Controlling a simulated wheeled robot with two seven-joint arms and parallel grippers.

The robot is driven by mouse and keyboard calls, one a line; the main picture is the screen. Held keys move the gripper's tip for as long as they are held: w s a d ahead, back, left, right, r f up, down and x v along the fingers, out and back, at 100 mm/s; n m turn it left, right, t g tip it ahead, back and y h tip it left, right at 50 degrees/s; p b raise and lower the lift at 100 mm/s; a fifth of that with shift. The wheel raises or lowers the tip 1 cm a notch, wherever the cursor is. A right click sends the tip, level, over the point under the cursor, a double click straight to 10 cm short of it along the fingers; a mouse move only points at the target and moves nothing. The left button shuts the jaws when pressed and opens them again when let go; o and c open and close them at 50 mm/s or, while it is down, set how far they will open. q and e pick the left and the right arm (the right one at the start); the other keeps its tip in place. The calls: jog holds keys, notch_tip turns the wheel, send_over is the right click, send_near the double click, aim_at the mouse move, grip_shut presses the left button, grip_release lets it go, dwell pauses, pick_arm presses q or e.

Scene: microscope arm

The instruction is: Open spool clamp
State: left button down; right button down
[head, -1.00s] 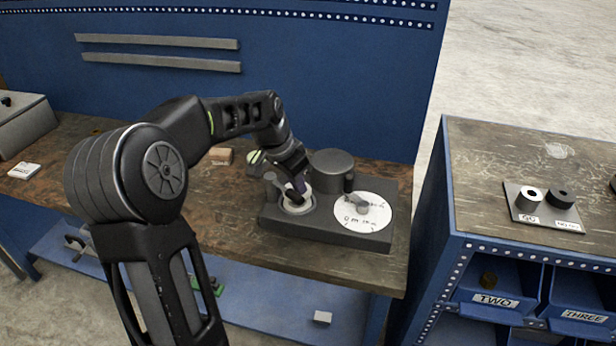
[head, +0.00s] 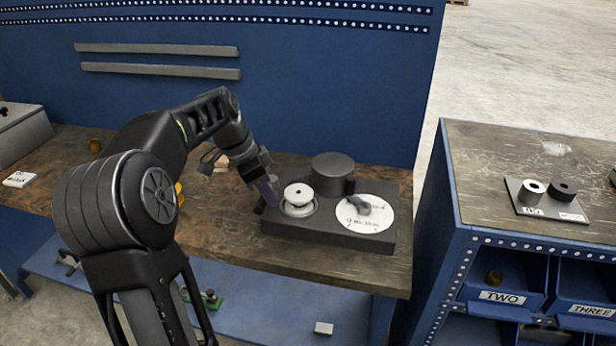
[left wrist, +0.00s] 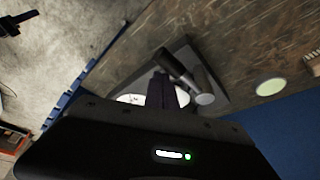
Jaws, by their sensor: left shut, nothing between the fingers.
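A dark fixture base (head: 330,235) sits on the workbench. A white spool (head: 298,196) stands upright in its round seat at the left end. My left gripper (head: 268,192) is shut and empty, pointing down just left of the spool, apart from it. In the left wrist view its closed fingers (left wrist: 161,92) reach over the fixture, partly covering the white parts. A dark bar and a grey cylinder (left wrist: 204,90) show beside them. I cannot tell which piece is the spool clamp; the fixture's left end is partly hidden by my gripper. My right gripper is out of view.
A tall dark cylinder (head: 333,172) and a white marked disc (head: 366,222) with a grey knob share the fixture. A blue back panel (head: 330,100) rises behind. A second bench (head: 490,180) stands right, across a gap.

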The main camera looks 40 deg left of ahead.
pick_arm(q)
jog(key=shift+s+a, duration=0.3)
jog(key=shift+a, duration=0.15)
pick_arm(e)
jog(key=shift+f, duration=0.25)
pick_arm(q)
jog(key=shift+s+a, duration=0.1)
jog(key=shift+a, duration=0.1)
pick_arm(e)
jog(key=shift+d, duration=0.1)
